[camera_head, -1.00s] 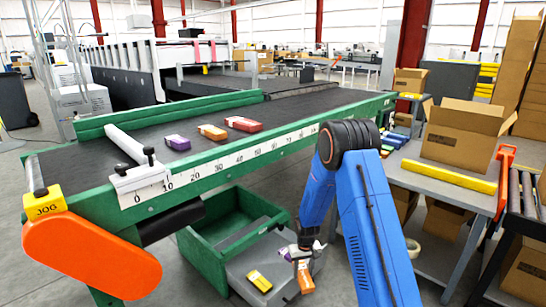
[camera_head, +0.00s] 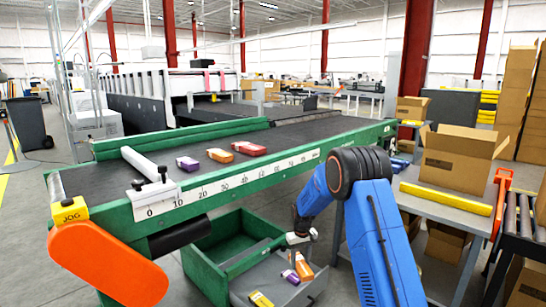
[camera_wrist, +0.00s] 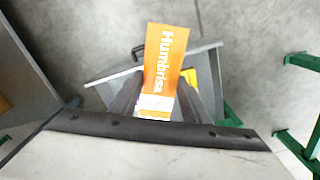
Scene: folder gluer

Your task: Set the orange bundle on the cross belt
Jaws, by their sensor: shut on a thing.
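My gripper (camera_head: 301,239) is shut on an orange bundle (camera_head: 304,267), low in front of the green-framed belt. In the wrist view the orange bundle (camera_wrist: 165,60) stands out between the two fingers (camera_wrist: 163,100), with white lettering on its face. The dark cross belt (camera_head: 105,180) has a green frame with a white number scale along its near side, above and left of my gripper. On it lie a purple bundle (camera_head: 187,164), another orange bundle (camera_head: 220,155) and a red bundle (camera_head: 251,149), spaced along the middle.
A white bar (camera_head: 143,162) crosses the belt's left part. A grey table (camera_head: 450,205) with an open carton stands right.

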